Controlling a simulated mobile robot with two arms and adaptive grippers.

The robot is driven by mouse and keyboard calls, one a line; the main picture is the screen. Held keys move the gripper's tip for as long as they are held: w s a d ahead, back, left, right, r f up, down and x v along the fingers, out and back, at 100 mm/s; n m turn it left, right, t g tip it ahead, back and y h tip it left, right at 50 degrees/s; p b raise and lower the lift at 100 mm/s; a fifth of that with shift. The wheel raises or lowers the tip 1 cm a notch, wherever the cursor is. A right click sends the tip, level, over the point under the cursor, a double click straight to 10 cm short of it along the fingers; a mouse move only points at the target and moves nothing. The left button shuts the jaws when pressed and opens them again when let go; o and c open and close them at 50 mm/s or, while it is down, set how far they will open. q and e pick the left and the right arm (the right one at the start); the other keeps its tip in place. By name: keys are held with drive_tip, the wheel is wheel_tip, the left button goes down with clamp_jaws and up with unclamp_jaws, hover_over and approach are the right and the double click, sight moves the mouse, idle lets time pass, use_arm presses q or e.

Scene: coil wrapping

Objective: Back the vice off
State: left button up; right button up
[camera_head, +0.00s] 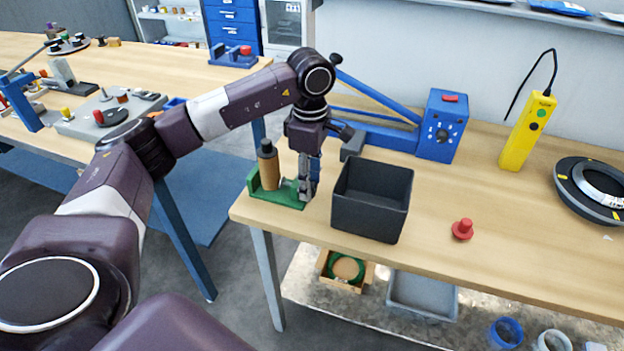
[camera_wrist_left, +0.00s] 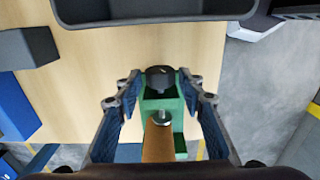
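The green vice (camera_head: 284,197) stands at the front left corner of the workbench. An upright brown cylinder (camera_head: 268,172) with a dark top is at its left side. In the left wrist view the vice (camera_wrist_left: 180,140) shows from above, with a black round knob (camera_wrist_left: 160,78) and the brown cylinder (camera_wrist_left: 158,145). My left gripper (camera_head: 305,190) points down at the vice's right side. In the left wrist view its blue-padded fingers (camera_wrist_left: 161,112) stand wide apart on both sides of the vice; I see no contact. My right gripper is not in view.
A dark open bin (camera_head: 372,195) stands close right of the left gripper. Behind it are a blue machine (camera_head: 440,128) and a yellow pendant (camera_head: 528,132). A red knob (camera_head: 462,229) and a dark ring (camera_head: 590,188) lie on the bench (camera_head: 500,245).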

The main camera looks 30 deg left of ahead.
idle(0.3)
use_arm(q)
drive_tip(key=shift+w+r+g+p, duration=0.15)
drive_tip(key=shift+g+p, duration=0.55)
drive_tip(key=shift+p, duration=0.25)
drive_tip(key=shift+w+g+h+p, duration=0.15)
drive_tip(key=shift+g+h+p, duration=0.15)
drive_tip(key=shift+g, duration=0.2)
drive_tip(key=shift+w+a+f+g, duration=0.1)
drive_tip(key=shift+f+g, duration=0.15)
drive_tip(key=shift+g, duration=0.35)
